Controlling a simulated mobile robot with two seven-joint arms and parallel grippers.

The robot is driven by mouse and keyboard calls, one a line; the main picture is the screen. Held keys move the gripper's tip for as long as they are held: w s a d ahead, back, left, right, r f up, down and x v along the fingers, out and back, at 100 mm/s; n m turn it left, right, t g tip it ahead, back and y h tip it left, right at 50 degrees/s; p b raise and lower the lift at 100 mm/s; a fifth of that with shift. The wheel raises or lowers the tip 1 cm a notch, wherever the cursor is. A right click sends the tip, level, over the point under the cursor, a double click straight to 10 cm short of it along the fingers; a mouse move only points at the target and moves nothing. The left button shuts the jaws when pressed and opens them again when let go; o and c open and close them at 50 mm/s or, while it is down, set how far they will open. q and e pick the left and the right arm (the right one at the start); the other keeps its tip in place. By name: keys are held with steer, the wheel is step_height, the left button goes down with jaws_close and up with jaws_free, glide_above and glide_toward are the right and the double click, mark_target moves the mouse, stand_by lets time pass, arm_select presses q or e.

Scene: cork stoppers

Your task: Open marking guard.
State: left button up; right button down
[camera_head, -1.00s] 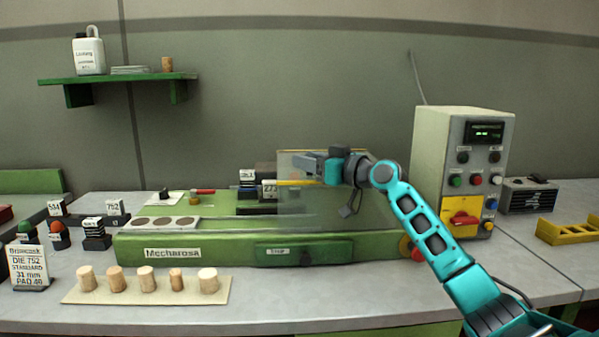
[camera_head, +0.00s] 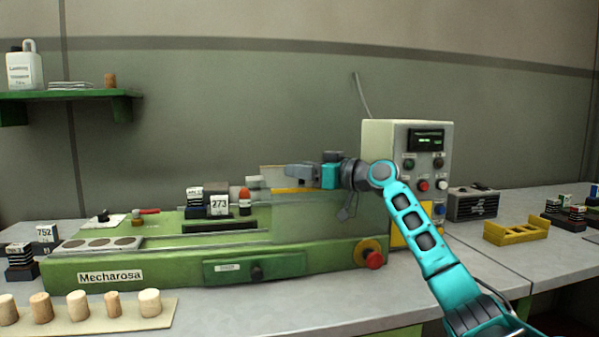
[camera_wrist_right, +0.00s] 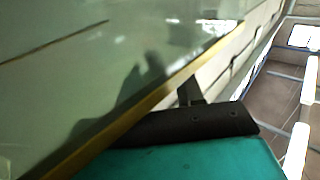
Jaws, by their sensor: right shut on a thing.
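The marking guard (camera_head: 330,218) is a clear, greenish panel with a yellow strip along it. It stands over the right part of the green Mecharosa machine (camera_head: 160,268). My right gripper (camera_head: 300,172) is at the panel's upper part, shut on the guard. In the right wrist view the clear guard panel (camera_wrist_right: 90,70) and its yellow strip fill the left, beside a dark finger; the exact grip point is hidden. The 273 block (camera_head: 219,206) and a red-topped piece (camera_head: 244,199) stand uncovered left of the guard. My left gripper is not in view.
A control box (camera_head: 385,150) stands behind my right arm. A red knob (camera_head: 374,260) is at the machine's right end.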

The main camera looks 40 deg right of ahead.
steer(key=c, duration=1)
jaws_free()
steer(key=shift+r, duration=0.1)
steer(key=shift+o, duration=0.7)
steer(key=b+v, duration=0.2)
steer(key=v, duration=1.1)
steer(key=shift+a, duration=0.1)
